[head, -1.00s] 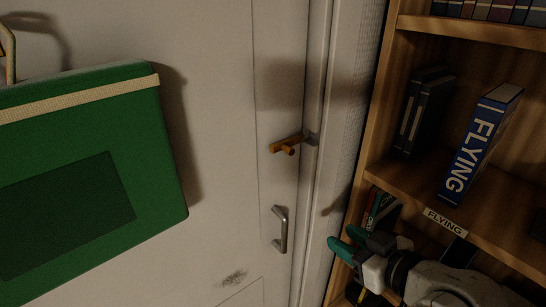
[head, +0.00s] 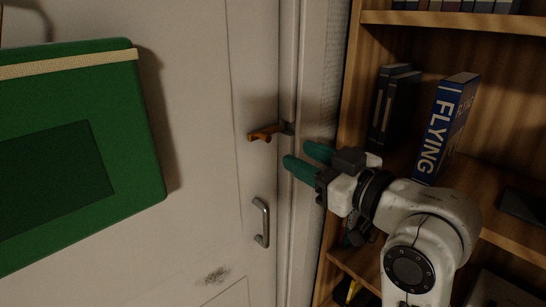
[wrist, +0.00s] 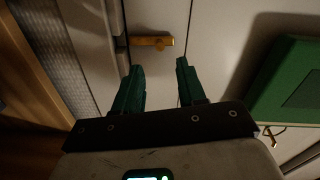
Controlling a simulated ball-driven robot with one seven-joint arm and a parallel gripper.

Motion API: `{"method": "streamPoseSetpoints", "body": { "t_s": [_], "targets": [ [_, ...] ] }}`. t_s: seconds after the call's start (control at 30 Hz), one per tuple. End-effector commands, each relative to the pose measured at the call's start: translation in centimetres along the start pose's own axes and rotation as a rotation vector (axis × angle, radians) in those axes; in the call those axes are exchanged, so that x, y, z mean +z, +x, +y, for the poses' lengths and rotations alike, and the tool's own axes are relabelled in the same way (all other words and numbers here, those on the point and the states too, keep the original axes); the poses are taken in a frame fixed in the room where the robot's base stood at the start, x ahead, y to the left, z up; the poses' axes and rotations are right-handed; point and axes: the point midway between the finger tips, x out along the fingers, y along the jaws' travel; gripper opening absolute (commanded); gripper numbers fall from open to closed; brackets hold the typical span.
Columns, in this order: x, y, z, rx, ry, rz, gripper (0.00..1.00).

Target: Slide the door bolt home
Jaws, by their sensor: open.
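The brass door bolt (head: 264,133) is mounted on the white door (head: 205,150) near its right edge, with a small knob sticking out. A dark metal keeper (head: 288,128) sits at its right end by the frame; whether the bolt enters it I cannot tell. My gripper (head: 303,160), with teal fingers, is open and empty, just right of and below the bolt, apart from it. In the wrist view the bolt (wrist: 152,41) lies beyond the fingertips of my gripper (wrist: 160,68), roughly centred between them.
A metal pull handle (head: 262,222) is below the bolt. A green bag-like item (head: 130,150) hangs on the door at left. A wooden bookshelf (head: 352,120) stands at right, with a blue FLYING book (head: 445,125) close to my arm.

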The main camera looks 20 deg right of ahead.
Motion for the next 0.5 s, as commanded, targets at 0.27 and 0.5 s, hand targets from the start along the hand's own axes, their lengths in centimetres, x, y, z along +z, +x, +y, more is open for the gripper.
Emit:
{"method": "streamPoseSetpoints", "body": {
  "t_s": [0.27, 0.5],
  "targets": [
    [-0.3, 3.0, -0.1, 0.001, 0.005, -0.002, 0.40],
    [-0.2, 6.8, 0.0, 0.003, 0.004, 0.000, 0.40]
  ]
}}
